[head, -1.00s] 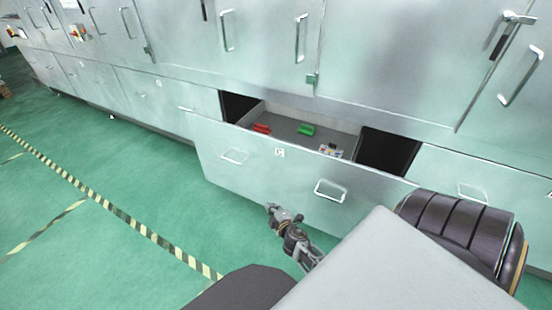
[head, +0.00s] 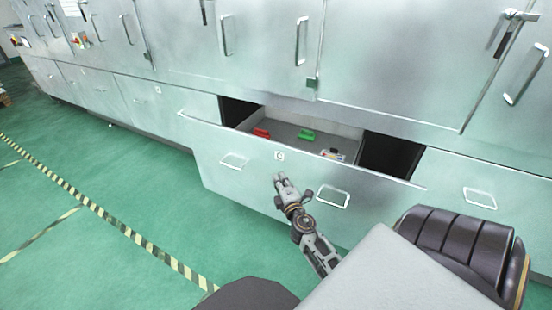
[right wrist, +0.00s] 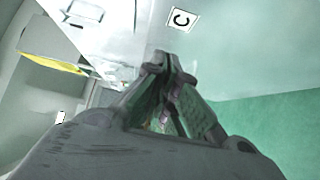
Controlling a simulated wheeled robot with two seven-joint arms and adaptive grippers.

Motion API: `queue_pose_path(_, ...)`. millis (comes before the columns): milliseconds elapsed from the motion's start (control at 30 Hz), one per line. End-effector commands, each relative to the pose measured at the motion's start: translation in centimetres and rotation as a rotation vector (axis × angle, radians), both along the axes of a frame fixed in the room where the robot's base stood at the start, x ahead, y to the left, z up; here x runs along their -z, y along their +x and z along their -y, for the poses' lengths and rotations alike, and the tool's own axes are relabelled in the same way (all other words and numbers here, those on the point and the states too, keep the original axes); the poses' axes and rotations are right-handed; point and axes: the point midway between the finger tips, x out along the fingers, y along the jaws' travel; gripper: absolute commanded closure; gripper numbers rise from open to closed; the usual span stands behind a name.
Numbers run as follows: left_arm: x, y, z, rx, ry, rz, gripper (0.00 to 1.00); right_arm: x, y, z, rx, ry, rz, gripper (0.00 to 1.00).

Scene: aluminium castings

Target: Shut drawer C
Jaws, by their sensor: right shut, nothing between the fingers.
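Drawer C (head: 262,178) stands pulled out of the cabinet, with its front marked by a small C label that also shows in the right wrist view (right wrist: 181,20). Its front has two metal handles, one at left (head: 233,160) and one at right (head: 333,198). Inside lie a red item (head: 262,133), a green item (head: 307,136) and a small multicoloured item (head: 332,153). My right gripper (head: 280,180) is shut and empty, in front of the drawer front, just below the label and between the handles. I cannot tell whether it touches the front. My left gripper is out of view.
The long cabinet has tall doors (head: 398,60) above and shut drawers on both sides, such as the right one (head: 462,180). Green floor (head: 120,190) with a striped tape line (head: 130,240) lies open at left.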

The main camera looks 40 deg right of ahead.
Motion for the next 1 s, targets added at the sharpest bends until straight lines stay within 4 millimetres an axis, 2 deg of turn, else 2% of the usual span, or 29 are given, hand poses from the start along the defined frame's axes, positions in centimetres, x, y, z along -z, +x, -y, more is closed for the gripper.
queue_pose_path(367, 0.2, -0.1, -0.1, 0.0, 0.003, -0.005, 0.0, 0.0, 1.0, 0.4, -0.001, 0.0, 0.0, 1.0)
queue_pose_path(1000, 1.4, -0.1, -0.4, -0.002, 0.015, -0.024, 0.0, -0.1, 6.0, 2.4, 0.0, 0.001, 0.001, 1.0)
